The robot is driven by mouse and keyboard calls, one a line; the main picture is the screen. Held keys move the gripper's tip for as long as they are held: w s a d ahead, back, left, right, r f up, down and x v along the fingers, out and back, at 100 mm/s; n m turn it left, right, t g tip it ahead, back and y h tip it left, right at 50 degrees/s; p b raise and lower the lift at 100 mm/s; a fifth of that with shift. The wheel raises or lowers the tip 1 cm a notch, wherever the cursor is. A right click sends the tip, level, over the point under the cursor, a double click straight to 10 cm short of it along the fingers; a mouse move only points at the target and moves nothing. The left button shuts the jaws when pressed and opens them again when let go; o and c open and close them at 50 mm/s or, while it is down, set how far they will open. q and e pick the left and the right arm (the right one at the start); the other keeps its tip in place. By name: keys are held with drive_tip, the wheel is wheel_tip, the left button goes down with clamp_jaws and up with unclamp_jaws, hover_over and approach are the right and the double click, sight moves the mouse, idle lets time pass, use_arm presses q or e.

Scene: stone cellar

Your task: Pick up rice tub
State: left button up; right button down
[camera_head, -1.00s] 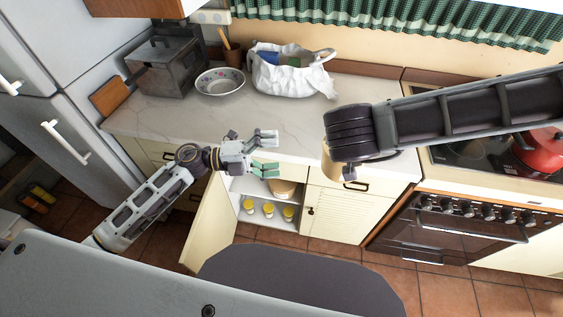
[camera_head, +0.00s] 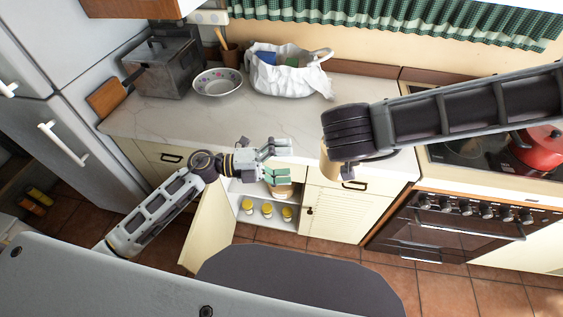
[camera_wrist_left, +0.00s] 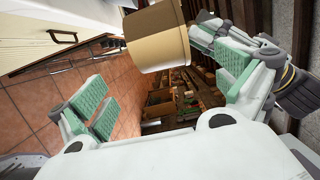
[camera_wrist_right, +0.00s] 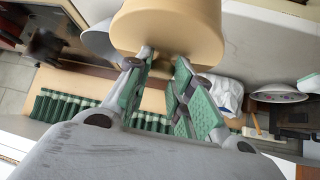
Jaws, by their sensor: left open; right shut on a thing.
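A tan, round tub (camera_wrist_right: 168,28) is in my right gripper (camera_wrist_right: 160,68), whose green-padded fingers are shut on it. In the head view this tub (camera_head: 334,169) shows partly below my dark right wrist, which hides the right fingers. In the left wrist view the tub (camera_wrist_left: 158,45) is beyond the open left fingers, with part of the right gripper beside it. My left gripper (camera_head: 280,162) is open and empty in front of the counter edge, left of the held tub. Another tan tub (camera_head: 282,190) stands on the shelf of the open cupboard, partly behind the left fingers.
Several yellow-lidded jars (camera_head: 267,210) stand low in the cupboard, whose door (camera_head: 208,228) swings out left. A bowl (camera_head: 218,82), a white bag (camera_head: 290,78) and a metal box (camera_head: 163,70) stand at the counter's back. The counter's middle (camera_head: 215,120) is clear. A red pot (camera_head: 543,150) is on the stove.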

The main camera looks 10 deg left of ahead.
sight(322, 161)
use_arm(q)
drive_tip(key=shift+x, duration=4.95)
drive_tip(key=c, duration=1.1)
drive_tip(key=shift+r, duration=0.1)
drive_tip(key=shift+c, duration=0.5)
use_arm(e)
drive_tip(key=c, duration=1.2)
unclamp_jaws()
use_arm(q)
drive_tip(key=shift+c, duration=0.2)
use_arm(e)
drive_tip(key=shift+o, duration=0.2)
drive_tip(key=shift+s+r, duration=0.15)
drive_tip(key=v, duration=1.1)
drive_tip(key=shift+r, duration=0.25)
drive_tip(key=shift+s+a, duration=0.1)
drive_tip(key=shift+s, duration=0.05)
